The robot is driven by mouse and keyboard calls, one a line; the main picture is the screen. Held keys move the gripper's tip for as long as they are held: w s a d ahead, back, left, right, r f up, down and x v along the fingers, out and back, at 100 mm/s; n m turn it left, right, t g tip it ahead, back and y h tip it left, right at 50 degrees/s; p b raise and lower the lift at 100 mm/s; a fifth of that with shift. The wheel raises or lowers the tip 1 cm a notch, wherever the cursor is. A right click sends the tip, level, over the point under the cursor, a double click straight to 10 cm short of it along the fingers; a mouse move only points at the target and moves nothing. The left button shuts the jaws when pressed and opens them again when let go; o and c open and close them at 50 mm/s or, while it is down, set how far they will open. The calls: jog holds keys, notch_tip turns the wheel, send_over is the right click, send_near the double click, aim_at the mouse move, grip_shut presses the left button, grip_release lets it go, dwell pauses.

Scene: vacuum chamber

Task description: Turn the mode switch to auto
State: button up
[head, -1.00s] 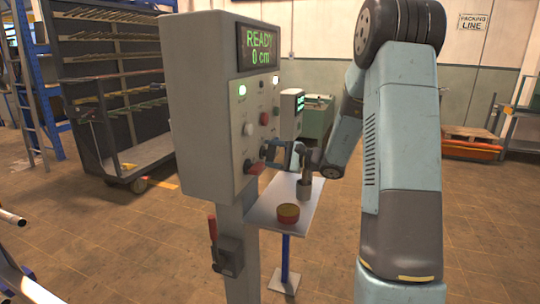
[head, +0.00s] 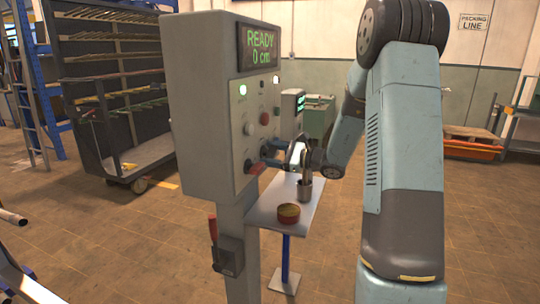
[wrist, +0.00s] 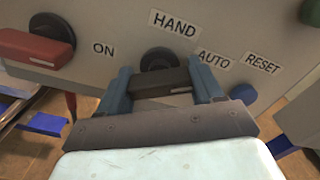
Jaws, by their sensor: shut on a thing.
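The mode switch (wrist: 163,82) is a dark bar-shaped knob on a round black base, in the middle of the wrist view. Labels HAND (wrist: 173,24) and AUTO (wrist: 214,58) stand above it and to its upper right. The bar lies nearly level in this view, with a pale mark near its right end. My gripper (wrist: 164,88) has one finger at each end of the bar and is shut on it. In the head view my gripper (head: 269,153) reaches the grey control box (head: 205,110) from the right and hides most of the switch.
A red switch (wrist: 35,48) with the label ON is close on the left. A shelf (head: 262,212) with a tin (head: 288,214) and a metal cup (head: 304,191) is below.

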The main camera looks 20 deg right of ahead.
jog(key=shift+d+f, duration=0.2)
jog(key=shift+f, duration=0.05)
jog(key=o, duration=0.9)
jog(key=shift+c, duration=0.2)
jog(key=shift+o, duration=0.9)
jog(key=shift+r, duration=0.1)
jog(key=v, duration=1.3)
jog(key=shift+s+d, duration=0.25)
jog(key=shift+d, duration=0.05)
jog(key=shift+a, duration=0.1)
